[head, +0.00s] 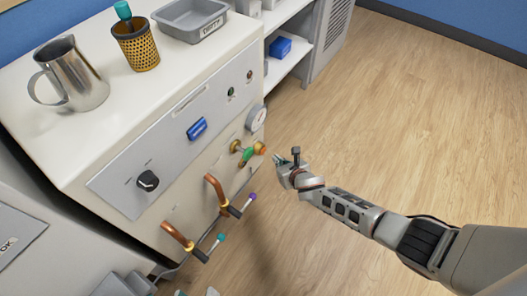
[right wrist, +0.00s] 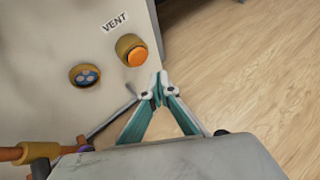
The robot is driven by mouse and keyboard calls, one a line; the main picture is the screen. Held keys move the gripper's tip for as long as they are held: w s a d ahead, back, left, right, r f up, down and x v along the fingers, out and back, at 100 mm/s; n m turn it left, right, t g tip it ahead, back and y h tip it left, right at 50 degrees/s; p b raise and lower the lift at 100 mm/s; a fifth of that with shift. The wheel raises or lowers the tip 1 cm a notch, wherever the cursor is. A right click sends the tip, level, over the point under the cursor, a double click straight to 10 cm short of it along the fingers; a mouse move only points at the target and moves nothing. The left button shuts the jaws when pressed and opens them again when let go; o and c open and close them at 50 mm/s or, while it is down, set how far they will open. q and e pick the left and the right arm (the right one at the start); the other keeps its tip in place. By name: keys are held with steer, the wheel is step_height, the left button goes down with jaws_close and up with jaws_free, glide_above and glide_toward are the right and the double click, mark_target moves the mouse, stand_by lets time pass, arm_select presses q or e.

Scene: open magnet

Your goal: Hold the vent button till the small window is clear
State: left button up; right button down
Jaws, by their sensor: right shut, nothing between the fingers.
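The vent button (right wrist: 137,57) is orange in a brass collar on the pale machine face, under a VENT label (right wrist: 115,21); its orange end also shows in the head view (head: 261,148). The small window (right wrist: 85,75) is a round brass-rimmed opening left of it, blue-grey inside with several pale round spots. My right gripper (right wrist: 157,87) is shut and empty, its tips just below and right of the button, with a visible gap. In the head view, my right gripper (head: 281,161) is right of the machine. Only small parts of my left gripper (head: 195,292) show at the bottom edge.
Copper pipes with a teal-tipped lever (head: 218,242) and a purple-tipped lever (head: 245,204) stick out of the machine front. A gauge (head: 256,117) sits above the button. A jug (head: 75,80), a mesh cup (head: 137,48) and a tray (head: 190,18) stand on top. Floor to the right is clear.

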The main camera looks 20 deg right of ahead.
mark_target(263, 151)
arm_select(q)
steer(key=shift+d+r+n, duration=0.15)
steer(key=shift+d+n, duration=0.25)
arm_select(e)
steer(key=shift+w+a, duration=0.75)
steer(key=shift+w, duration=0.25)
arm_select(q)
steer(key=shift+s, duration=0.1)
stand_by(0.3)
steer(key=shift+f+b, duration=0.2)
steer(key=shift+b, duration=0.1)
arm_select(e)
steer(key=shift+w+a, duration=0.25)
steer(key=shift+w, duration=0.05)
arm_select(q)
steer(key=shift+s+f, duration=0.15)
steer(key=shift+f, duration=0.1)
arm_select(e)
steer(key=shift+w+a+r, duration=0.1)
steer(key=shift+w+a, duration=0.3)
steer(key=shift+w, duration=0.15)
stand_by(1.8)
